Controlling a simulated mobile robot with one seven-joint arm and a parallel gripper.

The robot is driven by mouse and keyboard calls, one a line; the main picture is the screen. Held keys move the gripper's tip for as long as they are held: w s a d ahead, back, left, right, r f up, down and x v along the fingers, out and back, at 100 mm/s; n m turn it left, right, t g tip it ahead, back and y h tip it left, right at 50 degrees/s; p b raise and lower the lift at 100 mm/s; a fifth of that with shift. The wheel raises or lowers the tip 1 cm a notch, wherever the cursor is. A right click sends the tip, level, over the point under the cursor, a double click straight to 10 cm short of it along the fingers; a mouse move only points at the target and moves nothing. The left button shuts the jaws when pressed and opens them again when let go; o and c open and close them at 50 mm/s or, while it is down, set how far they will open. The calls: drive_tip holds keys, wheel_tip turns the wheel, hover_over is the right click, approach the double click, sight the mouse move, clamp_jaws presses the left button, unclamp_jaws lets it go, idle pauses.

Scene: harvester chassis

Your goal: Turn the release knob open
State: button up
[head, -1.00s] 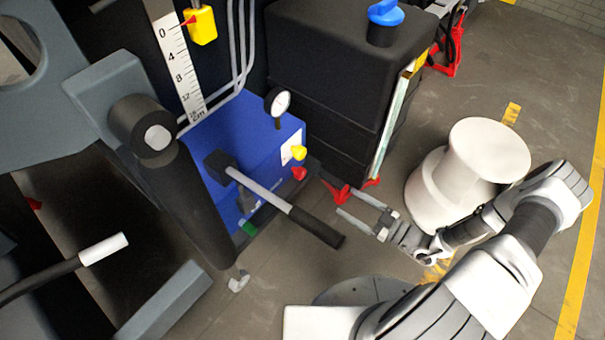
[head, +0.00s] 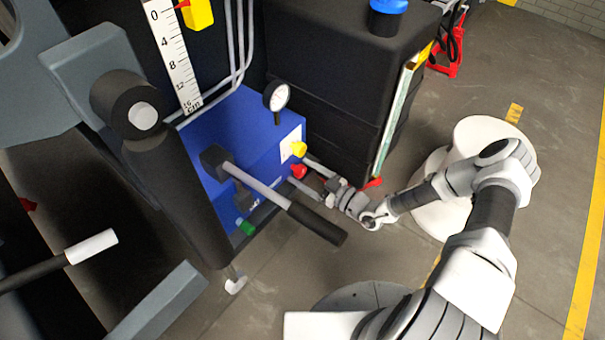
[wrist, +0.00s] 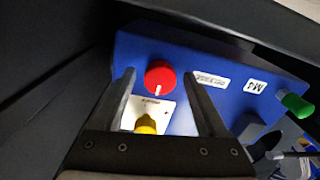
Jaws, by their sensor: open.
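The blue pump box (head: 212,128) carries a red knob (head: 298,171) and a yellow knob (head: 299,149) on its right face. In the wrist view the red knob (wrist: 160,77) has a white mark on its lower part and lies between the fingertips. The yellow knob (wrist: 146,125) is lower, nearer the gripper's base. My gripper (wrist: 158,88) is open, with one finger on each side of the red knob; contact cannot be told. The small label by the knobs is unreadable, so which is the release knob is unclear.
A black-gripped lever (head: 315,222) sticks out in front of the box, close to my gripper. A dial gauge (head: 276,96) stands on top. A green knob (head: 245,226) is at the lower left. The black tank (head: 345,60) rises behind.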

drive_tip(key=shift+w+a, duration=0.2)
drive_tip(key=shift+a, duration=0.05)
clamp_jaws()
idle(0.3)
